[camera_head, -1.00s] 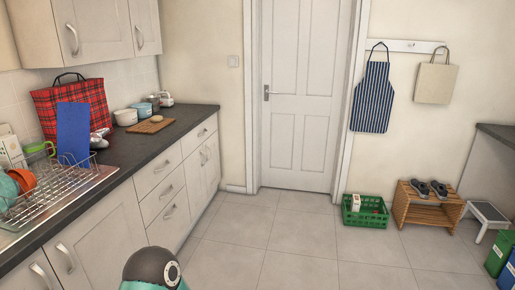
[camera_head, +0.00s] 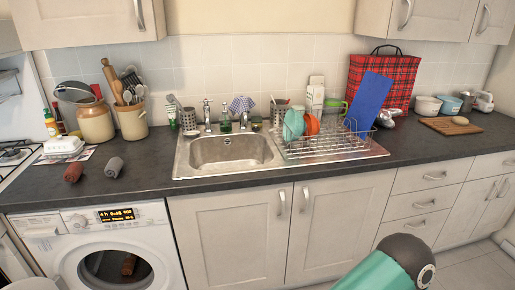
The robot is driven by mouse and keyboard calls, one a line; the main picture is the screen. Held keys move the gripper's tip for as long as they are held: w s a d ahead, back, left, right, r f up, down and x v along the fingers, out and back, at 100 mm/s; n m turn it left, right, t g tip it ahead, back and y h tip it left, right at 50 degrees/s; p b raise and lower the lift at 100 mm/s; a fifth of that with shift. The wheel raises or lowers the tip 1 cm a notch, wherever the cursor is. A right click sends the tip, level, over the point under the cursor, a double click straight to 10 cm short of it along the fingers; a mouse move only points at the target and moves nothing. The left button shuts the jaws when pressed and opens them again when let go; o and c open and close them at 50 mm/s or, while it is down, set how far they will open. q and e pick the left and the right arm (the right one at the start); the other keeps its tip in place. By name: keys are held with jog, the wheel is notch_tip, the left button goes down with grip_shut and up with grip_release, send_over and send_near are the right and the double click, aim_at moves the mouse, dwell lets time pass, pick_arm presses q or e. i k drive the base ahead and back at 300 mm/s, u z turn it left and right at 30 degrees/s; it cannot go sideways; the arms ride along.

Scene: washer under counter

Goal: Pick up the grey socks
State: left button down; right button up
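The grey socks (camera_head: 115,166) are a small rolled bundle on the dark counter, left of the sink and above the washing machine. A reddish-brown rolled bundle (camera_head: 74,172) lies just left of them, with a small gap between. Neither of my grippers shows. Only a teal and dark part of my own arm shows at the bottom right of the view.
The sink (camera_head: 232,150) and a dish rack (camera_head: 330,145) stand to the right. Behind the socks are a utensil crock (camera_head: 132,122) and a jar (camera_head: 96,122); a white butter dish (camera_head: 63,146) stands left. The washing machine (camera_head: 105,245) is below. Counter between socks and sink is clear.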

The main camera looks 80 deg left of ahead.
aim_at(114, 167)
jog(key=u, duration=0.05)
jog(key=i, duration=0.2)
jog(key=u, duration=2.1)
jog(key=i, duration=0.15)
jog(key=u, duration=1.85)
jog(key=k, duration=0.3)
jog(key=u, duration=0.4)
jog(key=i, duration=1.4)
jog(key=z, duration=0.5)
